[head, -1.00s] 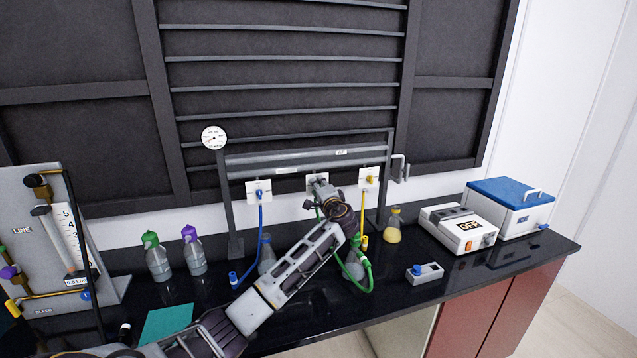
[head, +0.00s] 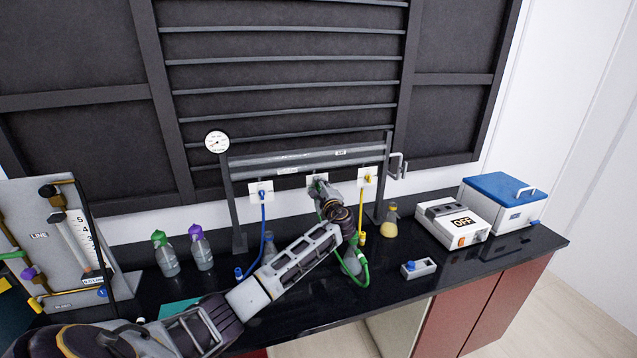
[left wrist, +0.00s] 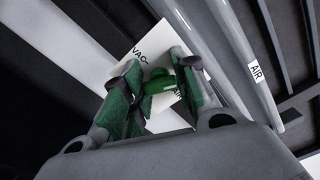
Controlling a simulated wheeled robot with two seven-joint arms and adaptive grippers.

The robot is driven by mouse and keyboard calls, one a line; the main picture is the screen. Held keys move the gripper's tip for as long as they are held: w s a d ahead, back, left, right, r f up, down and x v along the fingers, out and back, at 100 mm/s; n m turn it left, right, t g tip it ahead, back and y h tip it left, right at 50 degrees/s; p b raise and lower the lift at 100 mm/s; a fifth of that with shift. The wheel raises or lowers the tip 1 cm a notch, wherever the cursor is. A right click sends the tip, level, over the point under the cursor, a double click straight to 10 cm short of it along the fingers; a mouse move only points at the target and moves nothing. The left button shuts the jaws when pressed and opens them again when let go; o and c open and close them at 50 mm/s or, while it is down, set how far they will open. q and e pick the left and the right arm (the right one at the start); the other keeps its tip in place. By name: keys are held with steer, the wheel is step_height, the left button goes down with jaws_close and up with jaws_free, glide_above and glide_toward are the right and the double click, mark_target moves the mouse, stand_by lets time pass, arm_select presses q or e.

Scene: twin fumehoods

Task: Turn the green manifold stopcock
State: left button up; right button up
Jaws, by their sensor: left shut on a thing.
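The vacuum manifold (head: 300,163) is a grey horizontal pipe with several white valve plates below it. The green stopcock (left wrist: 161,84) is on the middle plate (left wrist: 136,50), which carries letters starting "VAC". My left gripper (head: 319,186) reaches up to this middle plate and covers the stopcock in the head view. The stopcock's exact angle is partly hidden by the fingers. My right gripper is not in view.
Stopcocks with a blue hose (head: 263,222) and a yellow hose (head: 363,205) flank the middle one. A green hose (head: 363,268) hangs near my forearm. Flasks and two capped bottles (head: 201,248) stand on the black bench. A hotplate-like box (head: 453,224) stands right.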

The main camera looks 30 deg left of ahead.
arm_select(q)
steer(key=m+p, duration=0.1)
steer(key=m, duration=0.2)
steer(key=shift+d, duration=0.1)
steer(key=shift+f+m, duration=0.15)
steer(key=shift+m, duration=1.75)
steer(key=o, duration=0.8)
steer(key=shift+o, duration=1.3)
steer(key=shift+s+d, duration=0.1)
steer(key=v, duration=1.1)
steer(key=shift+s+d, duration=0.25)
